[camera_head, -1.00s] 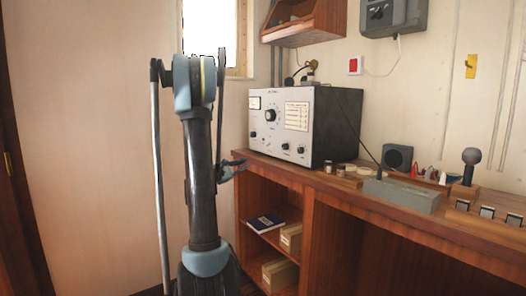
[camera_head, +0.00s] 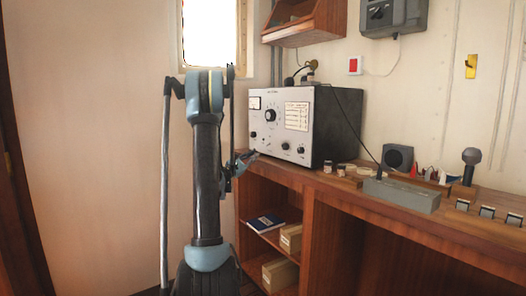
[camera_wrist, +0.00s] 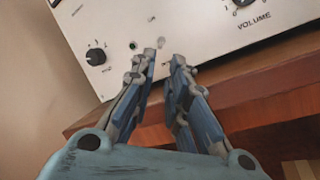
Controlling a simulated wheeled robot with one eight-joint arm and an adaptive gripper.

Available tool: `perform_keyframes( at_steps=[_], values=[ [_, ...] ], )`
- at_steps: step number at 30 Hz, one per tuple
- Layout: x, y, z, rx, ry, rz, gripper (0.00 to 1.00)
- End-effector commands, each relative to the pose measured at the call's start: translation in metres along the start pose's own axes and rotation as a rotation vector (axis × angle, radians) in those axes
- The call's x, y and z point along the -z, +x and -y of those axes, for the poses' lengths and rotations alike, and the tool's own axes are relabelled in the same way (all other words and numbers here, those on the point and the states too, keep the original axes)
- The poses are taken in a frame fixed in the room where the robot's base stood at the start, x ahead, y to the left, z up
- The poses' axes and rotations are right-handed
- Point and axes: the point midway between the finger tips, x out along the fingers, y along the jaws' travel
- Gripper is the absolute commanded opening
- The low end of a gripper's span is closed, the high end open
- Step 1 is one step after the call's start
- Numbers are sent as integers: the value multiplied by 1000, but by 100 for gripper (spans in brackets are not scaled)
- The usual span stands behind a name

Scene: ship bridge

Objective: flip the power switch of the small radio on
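The radio (camera_head: 275,123) is a box with a pale front panel and dark sides, standing on the wooden desk. Its panel fills the top of the wrist view (camera_wrist: 180,25), tilted, with a black knob (camera_wrist: 96,57), a knob marked VOLUME and a small green lamp (camera_wrist: 132,45). A small pale toggle (camera_wrist: 160,42), likely the power switch, sits right of the lamp; its position is unclear. My gripper (camera_wrist: 164,60) points at the panel just below the toggle, its fingertips a little apart with nothing between them. In the head view my gripper (camera_head: 250,158) is at the radio's lower left front.
The desk edge (camera_wrist: 240,93) runs just below the radio and close to my fingers. A grey box with an antenna (camera_head: 402,194), a speaker (camera_head: 398,157) and a microphone (camera_head: 470,163) stand to the right.

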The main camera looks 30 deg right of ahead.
Motion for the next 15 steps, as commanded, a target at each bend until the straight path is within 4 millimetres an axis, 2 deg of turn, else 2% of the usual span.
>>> perform_keyframes(
  at_steps=[9, 15],
  values=[
    [0, 57, 1, 2, -1, 2, 15],
    [0, 83, 0, 1, 0, 1, 15]
  ],
)
